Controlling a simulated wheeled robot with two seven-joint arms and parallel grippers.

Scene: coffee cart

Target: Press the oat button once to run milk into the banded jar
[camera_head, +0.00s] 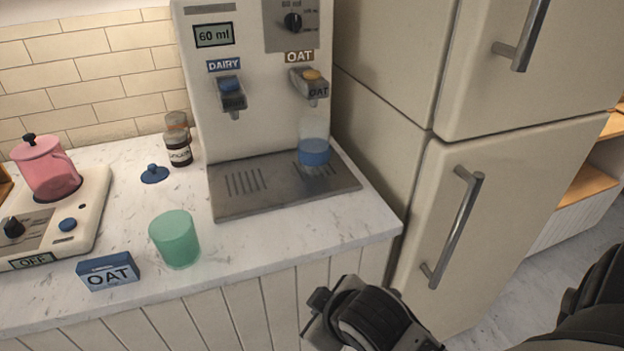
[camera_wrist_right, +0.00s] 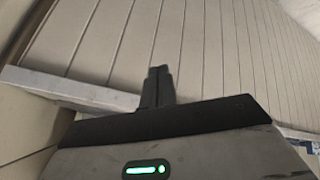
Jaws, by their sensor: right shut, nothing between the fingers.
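The milk machine (camera_head: 265,125) stands at the back of the counter. Its oat button (camera_head: 312,75) is a tan-orange disc on the right dispenser, under an OAT label (camera_head: 299,57). The banded jar (camera_head: 314,152), clear with a blue band, stands upright on the drip tray (camera_head: 265,203) below the oat dispenser. No milk shows clearly in it. My right gripper (camera_head: 318,308) is low in front of the counter, well below and apart from the button. In the right wrist view its fingers (camera_wrist_right: 157,86) are shut and empty. My left gripper is out of view.
The dairy button (camera_head: 229,84) is on the left dispenser. The display (camera_head: 214,35) reads 60 ml. A green cup (camera_head: 175,239), an OAT box (camera_head: 108,271), small bottles (camera_head: 179,150) and a pink pot (camera_head: 46,168) stand on the counter. A fridge (camera_head: 500,200) closes off the right.

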